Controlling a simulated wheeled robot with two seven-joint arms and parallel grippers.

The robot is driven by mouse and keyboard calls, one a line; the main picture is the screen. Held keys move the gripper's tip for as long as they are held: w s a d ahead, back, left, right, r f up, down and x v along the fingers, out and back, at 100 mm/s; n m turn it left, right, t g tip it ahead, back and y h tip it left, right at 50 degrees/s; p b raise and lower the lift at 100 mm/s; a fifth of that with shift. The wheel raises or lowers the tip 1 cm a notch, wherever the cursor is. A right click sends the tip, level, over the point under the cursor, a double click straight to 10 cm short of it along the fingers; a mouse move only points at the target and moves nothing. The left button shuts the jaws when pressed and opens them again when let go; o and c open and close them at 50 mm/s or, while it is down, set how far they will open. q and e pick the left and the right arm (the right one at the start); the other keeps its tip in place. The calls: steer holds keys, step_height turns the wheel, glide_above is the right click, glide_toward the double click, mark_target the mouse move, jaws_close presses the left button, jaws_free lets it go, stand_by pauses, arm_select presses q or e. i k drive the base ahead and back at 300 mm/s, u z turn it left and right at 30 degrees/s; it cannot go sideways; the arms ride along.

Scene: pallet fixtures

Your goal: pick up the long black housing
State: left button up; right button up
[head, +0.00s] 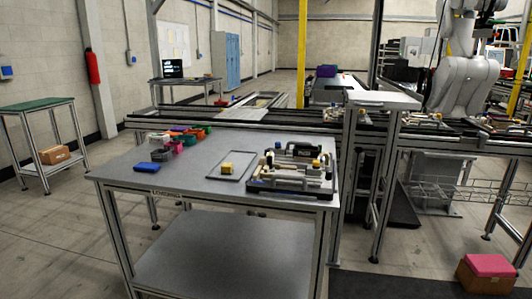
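A dark pallet fixture (262,187) sits at the right end of the grey worktable (190,187) and carries several parts. A long black block with pale marking (303,150), which looks like the long black housing, lies along the back of the fixture. Light-coloured cylindrical parts and a yellow piece (316,165) sit in front of it and beside it. The parts are small here, so I cannot tell exactly how the black block is seated. Neither of my grippers shows in this view.
A shallow grey tray (214,176) with a yellow block (227,168) lies left of the fixture. A blue block (146,167) and several small coloured bins (176,146) stand further left. The table's front left is clear. A conveyor (240,128) runs behind; a white robot arm (464,80) stands right.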

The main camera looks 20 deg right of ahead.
mark_target(313, 152)
steer(key=u, duration=0.3)
steer(key=i, duration=1.4)
steer(key=z, duration=0.8)
